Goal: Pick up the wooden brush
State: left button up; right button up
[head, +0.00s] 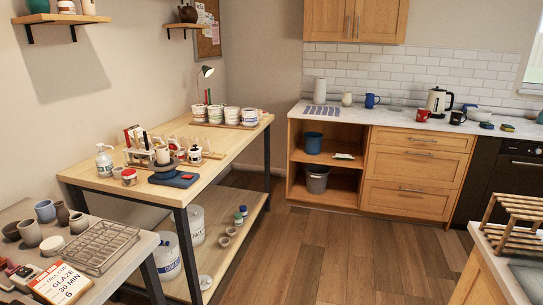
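I cannot make out a wooden brush for certain from here. More thin red and green upright items (208,97) stand at the table's back, behind a row of white tubs (232,116). They are too small to tell which are brushes. Neither of my grippers is in view.
A grey table (110,280) at lower left holds cups, a wire rack (101,247) and a glaze sign (60,284). A kitchen counter (350,117) runs along the back. A wooden rack (515,225) stands at right. The middle floor (325,255) is clear.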

aim_at(135, 131)
jog(key=i+z, duration=0.4)
jog(key=i, duration=1.35)
jog(key=i+u, duration=0.45)
jog(key=i+l+u, duration=0.3)
jog(key=i+u, duration=0.15)
jog(key=i+l+u, duration=0.45)
jog(key=j+u, duration=0.35)
jog(key=u, duration=0.15)
jog(key=j+u, duration=0.5)
jog(key=l, duration=0.1)
